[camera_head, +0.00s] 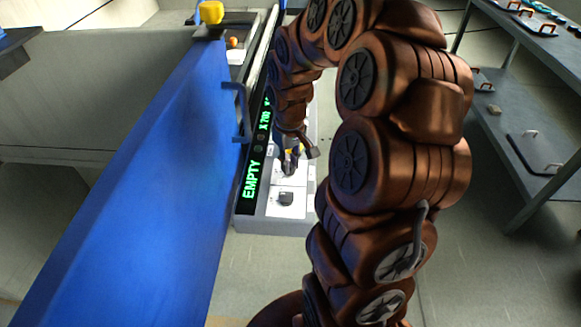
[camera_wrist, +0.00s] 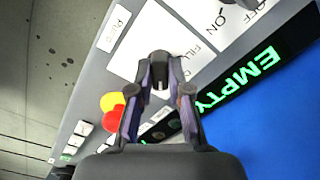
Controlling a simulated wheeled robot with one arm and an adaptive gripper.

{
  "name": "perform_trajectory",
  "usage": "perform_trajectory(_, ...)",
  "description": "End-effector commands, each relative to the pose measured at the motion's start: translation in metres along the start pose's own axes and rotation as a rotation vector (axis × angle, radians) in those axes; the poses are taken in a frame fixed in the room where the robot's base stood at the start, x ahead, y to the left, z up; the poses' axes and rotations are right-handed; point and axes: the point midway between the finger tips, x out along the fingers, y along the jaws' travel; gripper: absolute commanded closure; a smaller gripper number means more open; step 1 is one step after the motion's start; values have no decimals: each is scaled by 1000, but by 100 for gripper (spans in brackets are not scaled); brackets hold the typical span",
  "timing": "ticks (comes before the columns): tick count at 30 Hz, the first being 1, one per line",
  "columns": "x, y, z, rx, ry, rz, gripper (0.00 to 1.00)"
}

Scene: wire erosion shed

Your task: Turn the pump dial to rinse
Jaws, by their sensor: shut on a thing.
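In the wrist view my gripper (camera_wrist: 160,72) is over a white label plate (camera_wrist: 150,40) on the grey control panel, beside the words PUMP and FILL. No rinse label is readable. In the head view my gripper (camera_head: 290,163) reaches down onto the panel (camera_head: 270,226), and the dial is hidden there.
A dark knob (camera_head: 286,199) sits on the neighbouring plate, marked ON and OFF in the wrist view. A green EMPTY display (camera_head: 251,179) and blue door (camera_head: 165,180) flank the panel. A shelf (camera_head: 530,140) stands right.

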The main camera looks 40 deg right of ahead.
Motion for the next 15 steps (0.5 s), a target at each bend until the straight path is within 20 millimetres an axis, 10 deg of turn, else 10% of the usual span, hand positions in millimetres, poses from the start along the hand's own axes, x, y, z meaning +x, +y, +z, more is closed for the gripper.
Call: perform_trajectory(15, 1, -1, 1, 96, -5, -2, 100)
